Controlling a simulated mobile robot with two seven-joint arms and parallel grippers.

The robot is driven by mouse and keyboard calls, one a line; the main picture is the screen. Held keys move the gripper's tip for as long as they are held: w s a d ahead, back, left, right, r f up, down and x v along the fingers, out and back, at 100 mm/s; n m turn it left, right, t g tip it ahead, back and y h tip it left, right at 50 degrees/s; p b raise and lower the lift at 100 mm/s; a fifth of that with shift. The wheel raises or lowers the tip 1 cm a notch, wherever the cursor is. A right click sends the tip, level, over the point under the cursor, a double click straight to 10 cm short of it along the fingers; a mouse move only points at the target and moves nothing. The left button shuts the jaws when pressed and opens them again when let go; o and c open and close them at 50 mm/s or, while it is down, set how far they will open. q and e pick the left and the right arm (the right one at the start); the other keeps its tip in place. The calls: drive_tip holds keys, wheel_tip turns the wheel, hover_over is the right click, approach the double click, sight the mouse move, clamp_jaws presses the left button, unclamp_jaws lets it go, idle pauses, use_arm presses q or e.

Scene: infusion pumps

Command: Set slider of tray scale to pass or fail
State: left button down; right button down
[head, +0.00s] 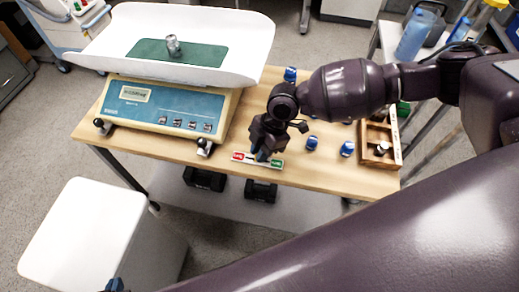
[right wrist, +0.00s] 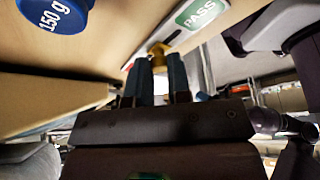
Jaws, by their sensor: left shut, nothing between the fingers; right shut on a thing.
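The tray scale (head: 170,108) stands at the left of the table, its white tray (head: 190,20) on top. The slider strip (head: 257,159) lies by the table's front edge, with a red end at left and a green end at right. The green PASS label (right wrist: 200,12) shows in the right wrist view. My right gripper (head: 262,157) is over the strip's middle, shut on the yellowish slider knob (right wrist: 158,52); the fingers partly hide it. Only a blue tip of my left gripper (head: 115,285) shows at the bottom edge, away from the table; it is shut and empty.
A metal weight (head: 173,45) stands on the green mat (head: 150,53) in the tray. Several blue-capped weights (head: 312,142) stand right of the strip. A wooden box (head: 375,163) is at the table's right end. A white cabinet (head: 75,240) stands front left.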

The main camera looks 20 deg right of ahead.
sight(269, 164)
drive_tip(key=s+d, duration=0.1)
drive_tip(key=d, duration=0.1)
drive_tip(key=shift+s+d+r+p, duration=0.1)
drive_tip(key=shift+s+d+p, duration=0.25)
drive_tip(key=shift+s, duration=0.05)
drive_tip(key=shift+s+d, duration=0.1)
drive_tip(key=shift+d, duration=0.1)
drive_tip(key=c, duration=1)
unclamp_jaws()
drive_tip(key=shift+c, duration=0.2)
drive_tip(key=shift+d+r, duration=0.1)
drive_tip(key=shift+r, duration=0.2)
drive_tip(key=p+v, duration=0.1)
drive_tip(key=v, duration=0.9)
